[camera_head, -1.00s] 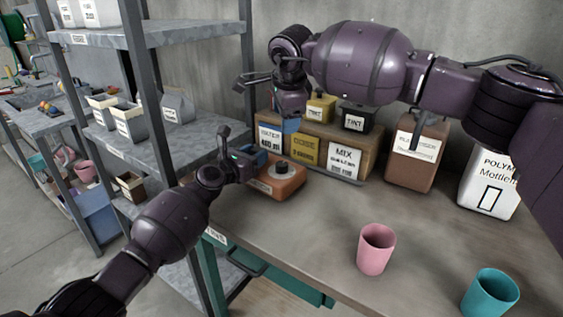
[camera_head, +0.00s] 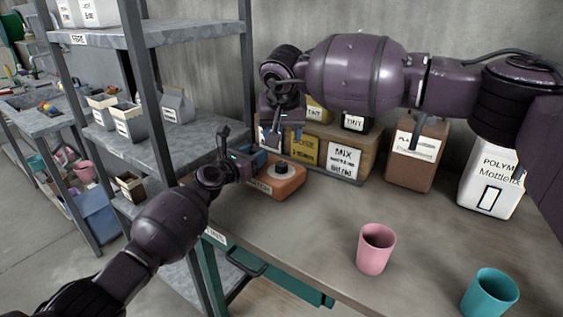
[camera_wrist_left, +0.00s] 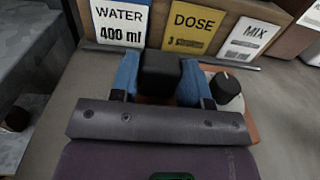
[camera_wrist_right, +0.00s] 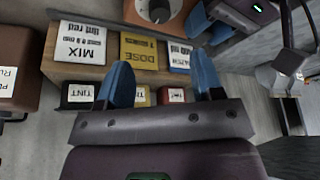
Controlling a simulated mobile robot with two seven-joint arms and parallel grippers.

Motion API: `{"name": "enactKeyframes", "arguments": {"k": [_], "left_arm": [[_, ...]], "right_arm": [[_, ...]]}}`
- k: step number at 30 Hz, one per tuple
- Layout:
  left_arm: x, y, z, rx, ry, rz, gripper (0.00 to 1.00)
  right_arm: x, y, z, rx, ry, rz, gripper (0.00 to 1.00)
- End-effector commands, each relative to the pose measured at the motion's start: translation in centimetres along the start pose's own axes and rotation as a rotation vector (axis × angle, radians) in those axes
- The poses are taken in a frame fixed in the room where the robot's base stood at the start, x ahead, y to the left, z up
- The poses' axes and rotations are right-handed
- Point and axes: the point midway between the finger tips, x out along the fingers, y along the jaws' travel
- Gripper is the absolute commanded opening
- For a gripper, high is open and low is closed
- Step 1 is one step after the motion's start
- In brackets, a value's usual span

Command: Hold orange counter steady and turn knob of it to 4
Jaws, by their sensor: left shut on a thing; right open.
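The orange counter (camera_head: 262,188) sits on the table near its left end. Its dark knob (camera_head: 282,168) stands on a pale dial on top; the knob also shows in the left wrist view (camera_wrist_left: 227,88) and, upside down, in the right wrist view (camera_wrist_right: 158,11). My left gripper (camera_head: 252,158) is shut on a black block (camera_wrist_left: 160,72) at the counter's left side, beside the knob. My right gripper (camera_head: 282,138) is open and empty above and behind the counter; its blue fingertips show in the right wrist view (camera_wrist_right: 160,80). The knob's setting is too small to read.
Behind the counter stands a wooden box with WATER (camera_wrist_left: 120,22), DOSE (camera_wrist_left: 193,27) and MIX (camera_head: 345,160) labels and small TINT containers. A pink cup (camera_head: 375,249) and a teal cup (camera_head: 490,293) stand at the right front. A metal shelf (camera_head: 165,130) rises at left. The middle table is clear.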

Motion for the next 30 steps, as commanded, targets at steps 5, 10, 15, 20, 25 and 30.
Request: {"name": "enactKeyframes", "arguments": {"k": [5, 10, 15, 20, 25, 30], "left_arm": [[0.0, 0.0, 0.0, 0.0, -0.001, 0.0, 0.0], [0.0, 0.0, 0.0, 0.0, -0.001, -0.001, 0.0], [0.0, 0.0, 0.0, 0.0, -0.001, -0.001, 0.0], [0.0, 0.0, 0.0, 0.0, -0.001, 0.0, 0.0], [0.0, 0.0, 0.0, 0.0, 0.0, 0.0, 0.0], [0.0, 0.0, 0.0, 0.0, 0.0, 0.0, 0.0]], "right_arm": [[0.9, 0.0, 0.0, -0.02, -0.001, 0.0, 0.61], [3.3, 0.0, 0.1, -0.019, -0.002, 0.0, 0.61], [6.3, -0.1, 0.1, -0.018, -0.002, 0.0, 0.61], [9.0, 0.0, 0.1, -0.017, -0.003, 0.001, 0.61], [10.9, -0.1, 0.0, -0.017, -0.002, 0.0, 0.61], [11.8, 0.0, 0.0, -0.018, 0.0, 0.0, 0.61]]}}
